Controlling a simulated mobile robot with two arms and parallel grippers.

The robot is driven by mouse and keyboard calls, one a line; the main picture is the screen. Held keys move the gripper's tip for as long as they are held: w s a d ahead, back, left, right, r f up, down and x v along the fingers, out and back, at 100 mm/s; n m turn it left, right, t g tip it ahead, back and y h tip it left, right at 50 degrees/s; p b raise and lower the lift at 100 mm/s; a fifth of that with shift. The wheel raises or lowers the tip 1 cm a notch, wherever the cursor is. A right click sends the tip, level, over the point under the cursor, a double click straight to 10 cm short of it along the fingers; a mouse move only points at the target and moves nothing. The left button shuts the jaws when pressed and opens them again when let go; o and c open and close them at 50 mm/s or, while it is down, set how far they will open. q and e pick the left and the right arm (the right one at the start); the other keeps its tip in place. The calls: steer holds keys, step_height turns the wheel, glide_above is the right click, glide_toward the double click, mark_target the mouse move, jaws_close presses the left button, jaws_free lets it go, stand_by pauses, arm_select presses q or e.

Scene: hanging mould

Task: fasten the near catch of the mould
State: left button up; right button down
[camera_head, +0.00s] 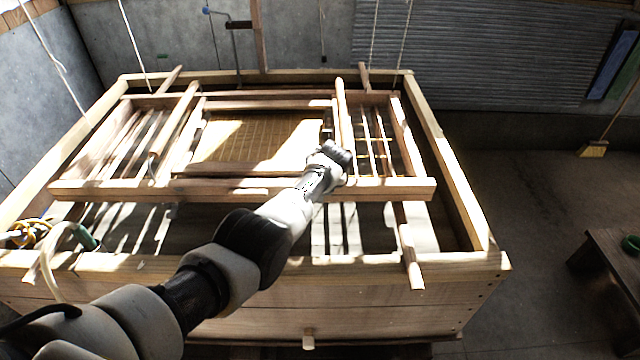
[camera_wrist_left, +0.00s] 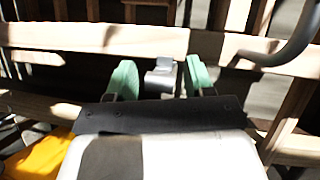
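The mould, a wooden frame around a tan mesh (camera_head: 260,138), lies over the big wooden vat. My left gripper (camera_head: 336,155) is over the right part of the mould, beside an upright-looking wooden bar; its fingertips are hard to make out there. In the left wrist view the two green fingers (camera_wrist_left: 160,78) are apart. A small grey metal piece (camera_wrist_left: 160,74), seemingly the catch, lies between them against a pale wooden rail (camera_wrist_left: 90,38), with gaps visible on both sides. I cannot tell whether the catch is fastened. My right gripper is not in view.
The vat's wooden rim (camera_head: 455,185) surrounds the mould, with crossbars (camera_head: 240,190) and ropes (camera_head: 130,45) around it. A hose (camera_head: 50,255) lies at left. A low bench (camera_head: 615,255) stands at right.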

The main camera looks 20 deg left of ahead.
arm_select(q)
steer(key=shift+r, duration=0.15)
steer(key=shift+d+r+p, duration=0.1)
steer(key=shift+r+p, duration=0.15)
steer(key=shift+p, duration=0.05)
steer(key=p+v, duration=0.1)
steer(key=v, duration=0.9)
steer(key=shift+p, duration=0.4)
steer(key=shift+s+f, duration=0.1)
steer(key=shift+s, duration=0.05)
